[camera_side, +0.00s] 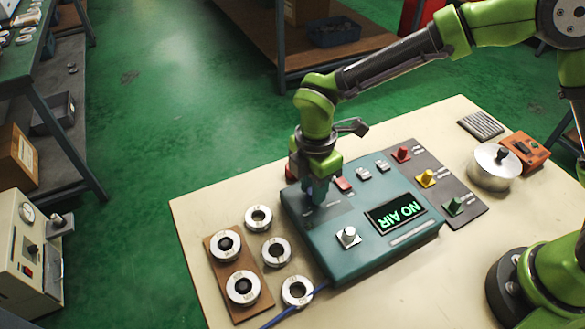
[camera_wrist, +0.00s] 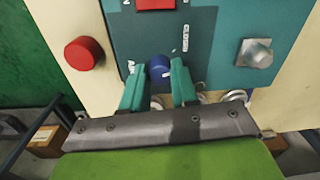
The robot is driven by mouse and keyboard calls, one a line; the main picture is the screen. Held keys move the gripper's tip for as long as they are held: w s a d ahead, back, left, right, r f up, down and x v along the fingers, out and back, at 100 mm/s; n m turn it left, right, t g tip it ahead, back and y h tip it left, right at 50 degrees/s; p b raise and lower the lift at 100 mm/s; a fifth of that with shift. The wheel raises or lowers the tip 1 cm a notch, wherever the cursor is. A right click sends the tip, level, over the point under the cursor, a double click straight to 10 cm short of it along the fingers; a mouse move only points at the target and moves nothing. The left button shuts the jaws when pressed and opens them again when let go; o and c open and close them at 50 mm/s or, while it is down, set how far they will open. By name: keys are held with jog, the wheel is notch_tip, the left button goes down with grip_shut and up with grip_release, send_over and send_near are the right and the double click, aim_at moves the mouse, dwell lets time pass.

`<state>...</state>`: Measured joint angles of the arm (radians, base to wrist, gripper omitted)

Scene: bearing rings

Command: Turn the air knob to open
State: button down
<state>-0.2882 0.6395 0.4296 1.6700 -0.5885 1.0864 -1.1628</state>
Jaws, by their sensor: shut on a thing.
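The blue air knob (camera_wrist: 159,69) sits on the teal control box (camera_side: 320,243), by lettering that reads AIR and CLOSED in the wrist view. My gripper (camera_wrist: 158,82) has its two teal fingers on either side of the knob, shut on it. In the side view my gripper (camera_side: 317,196) points down onto the far-left part of the box and hides the knob. The box's display (camera_side: 394,213) reads NO AIR in green. How far the knob is turned is hard to tell.
A silver square knob (camera_side: 348,236) stands near the box's front, and a red button (camera_wrist: 84,53) lies beside my gripper. Several metal rings (camera_side: 258,218) lie left of the box, two on a brown board (camera_side: 222,273). A grey panel with colored knobs (camera_side: 452,187) adjoins on the right.

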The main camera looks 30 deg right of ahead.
jog(key=m, duration=1.2)
jog(key=shift+m, duration=0.3)
dwell(0.4)
jog(key=c, duration=0.9)
grip_release()
jog(key=shift+o, duration=0.2)
notch_tip(320, 180, up, 17)
jog(key=shift+d, duration=0.3)
jog(key=shift+w, duration=0.1)
